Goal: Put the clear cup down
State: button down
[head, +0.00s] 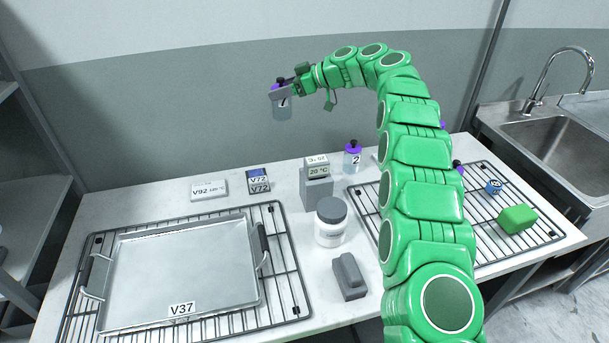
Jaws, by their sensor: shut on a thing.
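The clear cup (283,110) is a small translucent grey-blue container with a dark mark that looks like a 7 and purple at its top. It is up in the air above the back of the table, roughly upright, in front of the wall. My gripper (283,93) is shut on it near its upper part. The fingers cover some of the cup's top, and its contents cannot be made out.
A bottle marked 2 (352,160), a grey display device (317,185), a white jar (331,224) and a dark grey block (348,276) stand mid-table. A metal tray (180,265) lies on the left rack. My arm hides part of the right rack (520,250). White tabletop (120,212) is bare at back left.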

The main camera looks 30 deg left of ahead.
notch_tip(320, 180, down, 21)
jog(key=shift+f, duration=0.1)
dwell(0.8)
jog(key=shift+f, duration=0.1)
jog(key=shift+c, duration=0.9)
grip_release()
jog(key=v, duration=1.2)
